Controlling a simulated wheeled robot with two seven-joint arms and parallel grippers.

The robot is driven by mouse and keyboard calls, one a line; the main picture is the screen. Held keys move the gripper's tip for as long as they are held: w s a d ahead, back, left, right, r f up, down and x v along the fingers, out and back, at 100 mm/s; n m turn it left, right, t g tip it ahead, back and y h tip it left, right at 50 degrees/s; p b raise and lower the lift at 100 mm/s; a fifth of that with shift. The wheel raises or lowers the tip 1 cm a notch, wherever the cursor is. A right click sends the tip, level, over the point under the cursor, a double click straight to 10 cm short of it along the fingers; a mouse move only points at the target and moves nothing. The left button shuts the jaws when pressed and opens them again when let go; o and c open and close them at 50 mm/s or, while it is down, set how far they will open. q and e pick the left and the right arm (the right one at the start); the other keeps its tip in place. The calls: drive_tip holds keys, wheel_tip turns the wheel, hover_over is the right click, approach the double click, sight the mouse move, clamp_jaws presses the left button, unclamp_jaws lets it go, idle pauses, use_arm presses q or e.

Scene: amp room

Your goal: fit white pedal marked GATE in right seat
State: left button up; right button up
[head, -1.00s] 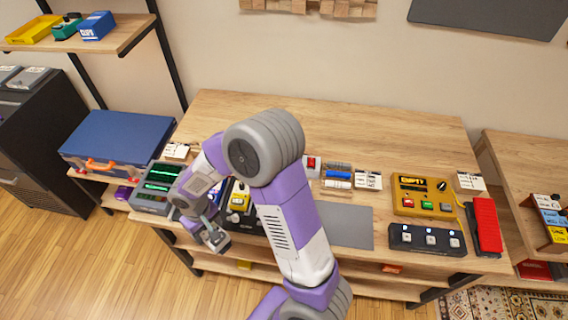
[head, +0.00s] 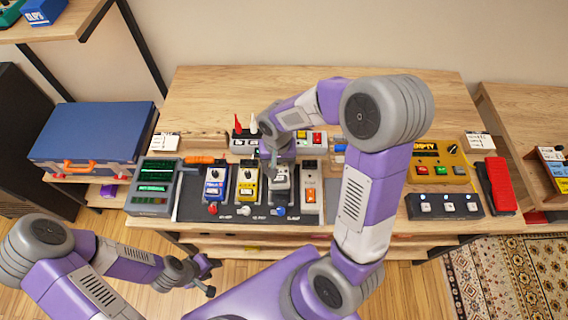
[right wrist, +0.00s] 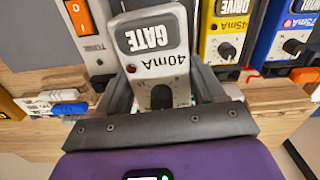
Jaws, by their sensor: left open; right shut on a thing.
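The white pedal marked GATE (right wrist: 150,45) is between the two fingers of my right gripper (right wrist: 163,88) in the right wrist view, which reads its label upside down. In the head view the pedal (head: 281,184) is over the dark pedal board (head: 190,212), right of the yellow pedal. My right gripper (head: 275,165) is shut on it from above. I cannot tell whether the pedal sits flush or hangs slightly above the board; its underside is hidden. My left gripper (head: 207,276) is open and empty, in front of the table.
A blue pedal (head: 215,184) and a yellow DRIVE pedal (head: 247,184) stand left of the GATE pedal. A white pedal with an orange switch (head: 309,190) stands close on its right. A green-lit unit (head: 153,187) is at the left. A black footswitch (head: 443,206) is at the right.

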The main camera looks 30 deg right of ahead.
drive_tip(key=shift+s+d+m, duration=0.3)
drive_tip(key=shift+d+m, duration=0.05)
drive_tip(key=shift+m, duration=0.15)
wheel_tip(320, 180, down, 5)
drive_tip(key=b, duration=0.4)
drive_tip(key=shift+w+f+b, duration=0.1)
drive_tip(key=shift+f+b, duration=0.75)
drive_tip(key=shift+f, duration=0.05)
drive_tip(key=shift+f+b, duration=0.7)
drive_tip(key=shift+b, duration=0.05)
idle(0.9)
